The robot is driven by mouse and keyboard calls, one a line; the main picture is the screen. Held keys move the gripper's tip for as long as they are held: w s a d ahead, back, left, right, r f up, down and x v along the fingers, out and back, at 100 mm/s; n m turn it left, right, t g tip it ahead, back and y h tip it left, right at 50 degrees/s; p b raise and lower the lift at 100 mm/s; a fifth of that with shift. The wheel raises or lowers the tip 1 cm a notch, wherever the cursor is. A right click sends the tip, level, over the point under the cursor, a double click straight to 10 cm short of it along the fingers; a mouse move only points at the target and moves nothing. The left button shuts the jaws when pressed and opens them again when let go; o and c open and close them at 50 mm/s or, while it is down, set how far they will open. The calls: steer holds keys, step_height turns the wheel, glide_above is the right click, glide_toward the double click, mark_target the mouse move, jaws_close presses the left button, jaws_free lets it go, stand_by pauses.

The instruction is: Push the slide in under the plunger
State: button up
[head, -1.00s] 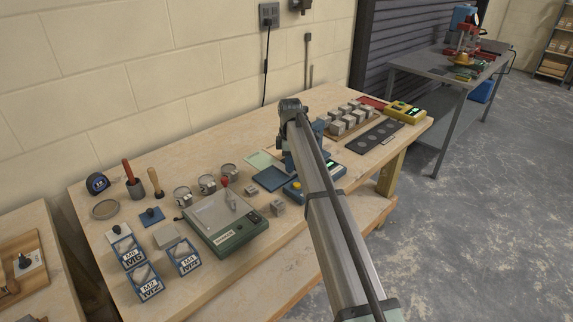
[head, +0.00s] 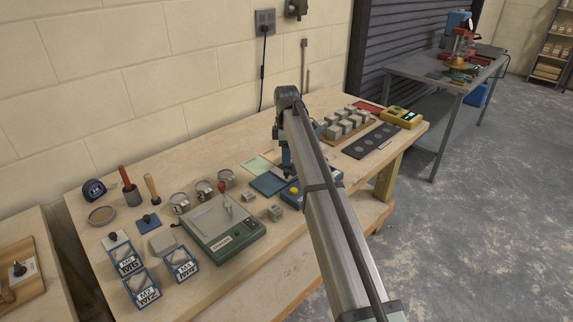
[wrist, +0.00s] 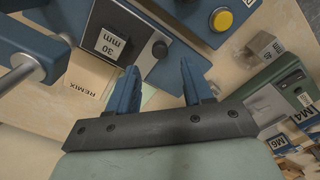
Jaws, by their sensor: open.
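In the wrist view my gripper (wrist: 158,70) is open, its two blue fingers apart with nothing seen between them. Just beyond the fingertips is a dark slide (wrist: 133,48) with a round black knob and a white "30 mm" label. It lies beside a blue housing (wrist: 197,32) with a yellow button (wrist: 222,20). I cannot tell whether the fingers touch the slide. I cannot make out the plunger for certain. In the head view my arm covers most of the blue device, leaving its yellow button (head: 295,190) in sight.
A blue bracket with a metal rod (wrist: 28,55) is close on the left in the wrist view, near a "REMIX" card (wrist: 88,85). In the head view a green scale (head: 222,232) and small grey cubes (head: 275,212) are left of my arm. A black strip (head: 371,140) lies right.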

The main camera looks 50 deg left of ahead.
mark_target(287, 171)
step_height(287, 171, up, 8)
stand_by(0.4)
steer(key=s+d+f+m+t+y, duration=0.2)
steer(key=s+d+m, duration=0.4)
steer(key=m, duration=0.3)
steer(key=w+a+f+m, duration=0.2)
steer(key=f+m, duration=0.1)
steer(key=f, duration=0.1)
steer(key=w+a+f+m, duration=0.1)
steer(key=f+m, duration=0.2)
steer(key=f, duration=0.1)
steer(key=w+a+f+m+t+y, duration=0.1)
steer(key=w+a+f+m, duration=0.1)
steer(key=f+m, duration=0.1)
steer(key=shift+w+a+f, duration=0.3)
steer(key=shift+f, duration=0.2)
stand_by(0.6)
